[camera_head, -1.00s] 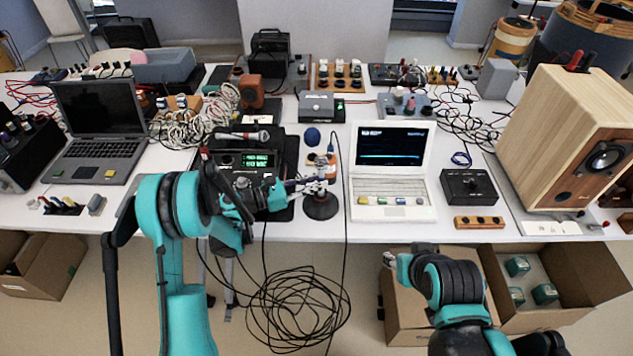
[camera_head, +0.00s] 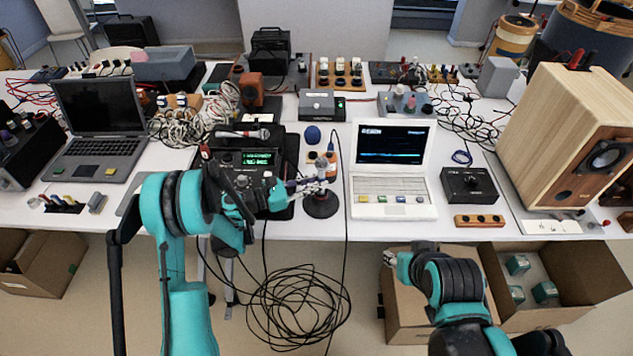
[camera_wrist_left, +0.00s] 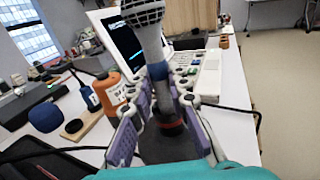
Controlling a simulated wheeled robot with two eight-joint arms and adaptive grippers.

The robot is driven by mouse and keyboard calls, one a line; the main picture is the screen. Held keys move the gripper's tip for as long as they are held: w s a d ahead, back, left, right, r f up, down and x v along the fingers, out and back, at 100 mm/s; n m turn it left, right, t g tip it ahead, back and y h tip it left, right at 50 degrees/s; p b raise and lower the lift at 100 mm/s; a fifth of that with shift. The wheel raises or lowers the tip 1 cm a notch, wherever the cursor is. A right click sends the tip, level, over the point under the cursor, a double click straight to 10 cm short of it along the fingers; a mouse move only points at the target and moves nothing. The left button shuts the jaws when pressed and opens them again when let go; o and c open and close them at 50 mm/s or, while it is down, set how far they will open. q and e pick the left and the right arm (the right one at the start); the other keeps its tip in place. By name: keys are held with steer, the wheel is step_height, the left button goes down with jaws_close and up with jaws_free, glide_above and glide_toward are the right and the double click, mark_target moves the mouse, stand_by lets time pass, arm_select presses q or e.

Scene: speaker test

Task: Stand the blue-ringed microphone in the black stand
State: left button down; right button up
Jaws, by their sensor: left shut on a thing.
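The microphone has a silver mesh head and a grey body, and shows in the left wrist view (camera_wrist_left: 143,14). It is roughly upright between the purple-padded fingers of my left gripper (camera_wrist_left: 160,112), which is shut on it. In the head view my left gripper (camera_head: 318,186) is directly over the black stand's round base (camera_head: 320,207). The dark base also shows below the fingers in the wrist view (camera_wrist_left: 165,150).
A white laptop (camera_head: 392,207) stands right of the stand. A black device (camera_head: 245,160) with a green display is on the left, with another microphone (camera_head: 243,134) lying on it. An orange bottle (camera_wrist_left: 110,92) and a blue ball (camera_head: 312,135) are behind the stand. Cables hang in front.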

arm_select(q)
steer(key=c, duration=1.4)
jaws_free()
steer(key=shift+o, duration=0.2)
steer(key=v, duration=1.2)
steer(key=s+d+r+m+g+y, duration=0.1)
steer(key=s+d+r+m+y, duration=0.2)
steer(key=s+r+m+y, duration=0.45)
steer(key=s+a+m+y, duration=0.4)
steer(key=s+m, duration=0.3)
steer(key=s+a+m+t+y, duration=0.1)
steer(key=s+a+m+y, duration=0.3)
steer(key=s+m, duration=0.4)
steer(key=shift+s+y, duration=0.35)
steer(key=shift+y, duration=0.2)
